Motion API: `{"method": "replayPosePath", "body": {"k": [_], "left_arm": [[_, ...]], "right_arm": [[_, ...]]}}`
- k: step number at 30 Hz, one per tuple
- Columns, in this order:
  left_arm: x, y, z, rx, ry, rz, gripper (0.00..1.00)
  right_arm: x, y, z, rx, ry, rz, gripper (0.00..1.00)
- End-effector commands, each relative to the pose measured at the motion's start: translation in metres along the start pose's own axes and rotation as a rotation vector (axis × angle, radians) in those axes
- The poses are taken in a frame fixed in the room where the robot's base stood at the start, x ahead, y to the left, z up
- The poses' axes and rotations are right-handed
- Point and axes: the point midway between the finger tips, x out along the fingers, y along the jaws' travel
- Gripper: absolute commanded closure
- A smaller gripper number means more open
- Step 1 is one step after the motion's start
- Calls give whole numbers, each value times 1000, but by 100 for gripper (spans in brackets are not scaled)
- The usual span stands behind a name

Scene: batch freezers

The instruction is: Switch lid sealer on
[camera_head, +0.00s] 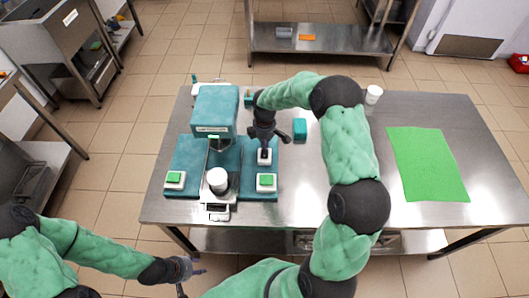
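The lid sealer (215,108) is a teal machine with a teal base on the left of the steel table. A white cup (217,180) stands at its front. Square green buttons in white housings sit on the base, one at left (175,178) and one at right (265,180). Behind the right button is a white switch box (264,160) with a dark part on top. My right gripper (268,138) is just above this box, its fingers seemingly spread; contact is unclear. My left gripper (192,280) is open and empty, low in front of the table.
A small teal box (299,129) stands right of my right gripper. A white cup (374,94) is at the back edge. A green mat (428,163) lies on the right. My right arm crosses the table's middle. The table (490,160) is clear around the mat.

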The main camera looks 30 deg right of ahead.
Motion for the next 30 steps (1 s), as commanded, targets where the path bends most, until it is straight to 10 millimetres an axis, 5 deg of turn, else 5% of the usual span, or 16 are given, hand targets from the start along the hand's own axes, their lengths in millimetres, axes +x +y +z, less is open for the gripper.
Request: {"method": "replayPosePath", "body": {"k": [21,30], "left_arm": [[-34,12,1,0,0,0,60],[-35,12,1,0,0,0,60]], "right_arm": [[-52,0,0,0,0,1,100],[-54,0,0,0,0,0,100]]}}
